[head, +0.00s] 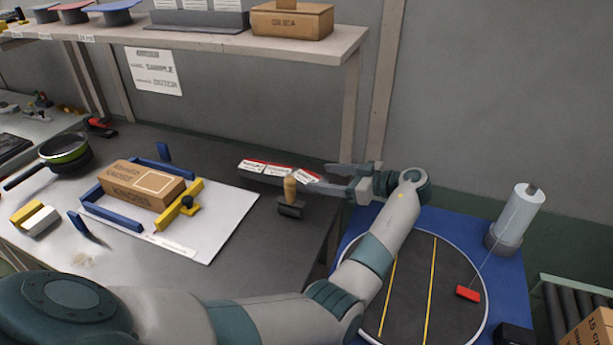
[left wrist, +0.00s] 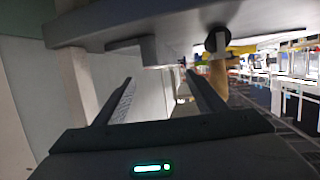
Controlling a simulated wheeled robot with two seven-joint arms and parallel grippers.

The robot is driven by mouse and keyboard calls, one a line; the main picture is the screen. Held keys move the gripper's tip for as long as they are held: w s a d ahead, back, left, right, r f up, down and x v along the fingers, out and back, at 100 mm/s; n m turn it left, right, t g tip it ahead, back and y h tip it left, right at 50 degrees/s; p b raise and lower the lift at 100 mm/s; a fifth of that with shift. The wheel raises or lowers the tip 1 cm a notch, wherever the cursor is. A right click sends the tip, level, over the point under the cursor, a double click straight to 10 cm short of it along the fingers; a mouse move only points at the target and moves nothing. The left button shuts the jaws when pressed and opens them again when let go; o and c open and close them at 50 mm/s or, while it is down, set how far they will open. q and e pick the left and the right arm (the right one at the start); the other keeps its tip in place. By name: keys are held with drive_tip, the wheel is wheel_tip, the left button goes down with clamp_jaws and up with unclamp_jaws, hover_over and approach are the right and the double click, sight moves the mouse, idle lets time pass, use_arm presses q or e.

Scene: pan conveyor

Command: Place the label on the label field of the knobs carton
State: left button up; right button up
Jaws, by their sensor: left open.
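The brown knobs carton (head: 122,187) lies on a white board on the workbench, with an outlined pale label field (head: 158,181) on its top. White printed labels (head: 278,172) lie in a row on a red-edged holder toward the bench's right side. My left gripper (head: 318,177) is open and empty at the right end of that row, fingers pointing left; I cannot tell whether they touch it. In the left wrist view the two fingers (left wrist: 158,78) are spread with no label visible between them. My right gripper is out of view.
A wooden-handled tool (head: 290,191) stands just in front of the labels. Blue brackets (head: 110,215) and a yellow clamp (head: 180,206) surround the carton. A shelf (head: 210,38) hangs above the bench. A round turntable (head: 410,290) lies at right.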

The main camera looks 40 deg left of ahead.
sight(304, 175)
use_arm(q)
drive_tip(key=shift+a+f+p, duration=0.2)
drive_tip(key=shift+a+p, duration=0.2)
drive_tip(key=shift+a, duration=0.2)
drive_tip(key=x, duration=0.1)
drive_tip(key=p+x, duration=0.1)
drive_tip(key=x, duration=0.1)
drive_tip(key=shift+w+d+f, duration=0.1)
drive_tip(key=shift+w+f, duration=0.05)
drive_tip(key=shift+w, duration=0.05)
drive_tip(key=shift+a+f, duration=0.3)
drive_tip(key=shift+a, duration=0.15)
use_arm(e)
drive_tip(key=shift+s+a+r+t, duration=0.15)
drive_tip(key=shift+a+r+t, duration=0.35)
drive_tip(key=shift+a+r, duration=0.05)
use_arm(q)
drive_tip(key=c, duration=1.2)
drive_tip(key=shift+r, duration=0.2)
drive_tip(key=shift+c, duration=0.2)
